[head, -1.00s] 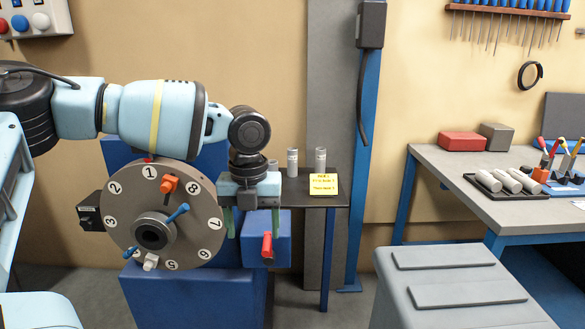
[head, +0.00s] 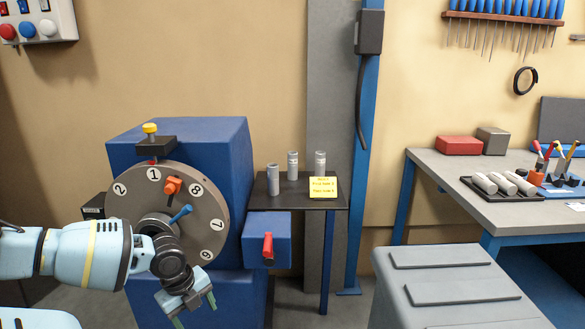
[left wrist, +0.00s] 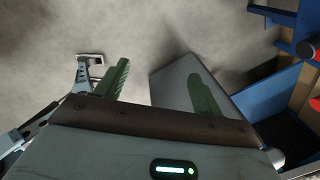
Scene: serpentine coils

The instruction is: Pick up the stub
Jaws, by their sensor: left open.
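Three grey cylinders stand upright on a small dark side table (head: 300,201) in the head view: a left one (head: 273,180), a middle one (head: 293,165) and a right one (head: 320,163). I cannot tell which thing is the stub. My left gripper (head: 194,311) is low in front of the blue machine, below and left of the side table and well apart from the cylinders. Its green fingers are apart, with nothing seen between them in the left wrist view (left wrist: 160,72). My right gripper is not in view.
The numbered wheel (head: 212,214) on the blue machine (head: 228,150) is partly hidden by my left arm. A blue box (head: 282,232) with a red handle (head: 267,246) juts out beside it. A yellow note (head: 323,188) is at the table's front. A grey chest (head: 445,270) stands at right.

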